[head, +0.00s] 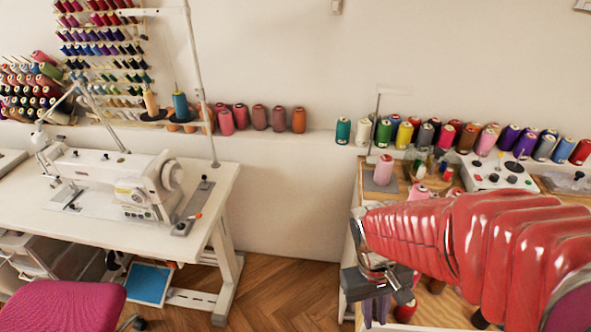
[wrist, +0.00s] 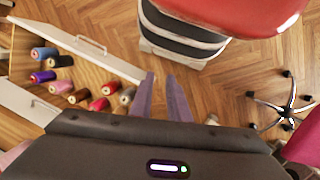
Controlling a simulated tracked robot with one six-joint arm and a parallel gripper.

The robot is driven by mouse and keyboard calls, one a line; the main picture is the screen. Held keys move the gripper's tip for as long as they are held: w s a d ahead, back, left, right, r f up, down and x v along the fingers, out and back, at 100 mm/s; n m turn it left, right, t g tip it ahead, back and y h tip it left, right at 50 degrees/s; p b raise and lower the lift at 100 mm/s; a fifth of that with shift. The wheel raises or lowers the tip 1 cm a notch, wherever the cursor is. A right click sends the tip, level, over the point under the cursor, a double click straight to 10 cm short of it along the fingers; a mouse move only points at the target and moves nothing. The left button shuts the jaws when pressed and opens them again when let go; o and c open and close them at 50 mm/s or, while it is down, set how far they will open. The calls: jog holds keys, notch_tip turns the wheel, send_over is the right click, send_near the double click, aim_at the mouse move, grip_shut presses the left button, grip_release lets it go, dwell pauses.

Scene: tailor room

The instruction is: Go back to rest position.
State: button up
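My gripper (head: 376,318) is at the lower right of the head view, at the end of my red-sleeved arm, which reaches in from the right edge. It points down beside the front left part of the right-hand table. In the wrist view my gripper (wrist: 161,80) shows two purple fingers with a narrow gap between them. It is open and nothing is held between the fingers. Wooden floor lies beyond the fingertips.
An open drawer (wrist: 95,50) with several thread spools lies left of the fingers. A chair base (wrist: 287,105) stands at the right. In the head view, a sewing table (head: 150,225) and pink chair (head: 65,305) stand left; floor (head: 285,290) between the tables is clear.

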notch_tip(320, 180, up, 18)
jog(key=a+m+t+y, duration=0.1)
jog(key=t, duration=0.6)
jog(key=shift+s+f+m+y, duration=0.15)
jog(key=shift+f+m+y, duration=0.15)
jog(key=shift+m, duration=0.1)
jog(key=shift+d, duration=0.1)
